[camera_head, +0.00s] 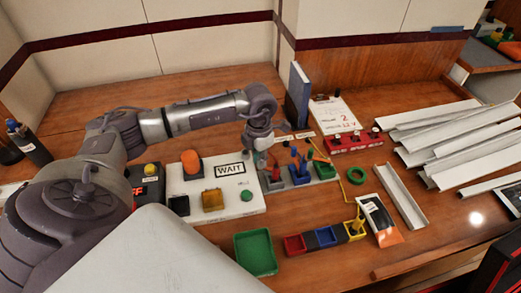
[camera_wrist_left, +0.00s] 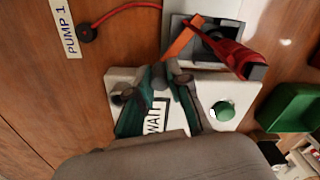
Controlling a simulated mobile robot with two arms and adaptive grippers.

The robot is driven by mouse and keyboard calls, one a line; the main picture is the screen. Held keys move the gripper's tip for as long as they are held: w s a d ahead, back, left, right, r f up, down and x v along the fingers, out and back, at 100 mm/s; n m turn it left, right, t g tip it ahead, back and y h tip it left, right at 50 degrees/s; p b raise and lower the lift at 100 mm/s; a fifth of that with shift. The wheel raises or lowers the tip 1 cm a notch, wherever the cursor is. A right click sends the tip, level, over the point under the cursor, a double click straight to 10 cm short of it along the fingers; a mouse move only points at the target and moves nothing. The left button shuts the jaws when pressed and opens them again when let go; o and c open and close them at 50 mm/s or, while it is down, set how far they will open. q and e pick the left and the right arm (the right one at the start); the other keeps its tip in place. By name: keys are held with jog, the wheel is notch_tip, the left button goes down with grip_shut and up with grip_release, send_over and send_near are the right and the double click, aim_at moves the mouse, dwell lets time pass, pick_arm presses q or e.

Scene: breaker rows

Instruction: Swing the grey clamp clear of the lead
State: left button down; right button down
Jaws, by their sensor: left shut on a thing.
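My left gripper (camera_head: 262,150) is over the right end of the white WAIT panel (camera_head: 228,213), beside the grey base (camera_head: 325,171) with the coloured blocks. In the left wrist view its fingers (camera_wrist_left: 178,75) are shut on a small grey part, which I take to be the grey clamp; the fingers hide most of it. An orange strip (camera_wrist_left: 183,37) runs up from the fingertips across a dark block (camera_wrist_left: 212,45) on a light base. A red piece (camera_wrist_left: 232,55) lies across that block. I cannot tell which is the lead. My right gripper is not in view.
A green tray (camera_head: 255,253) and a row of red, blue and yellow bins (camera_head: 323,238) stand in front. A dark blue binder (camera_head: 299,95) stands behind the gripper.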

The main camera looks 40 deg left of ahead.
pick_arm(q)
jog(key=shift+s+n, duration=0.1)
jog(key=shift+n, duration=0.3)
jog(key=c, duration=1.1)
grip_release()
jog(key=shift+r, duration=0.15)
notch_tip(320, 180, up, 12)
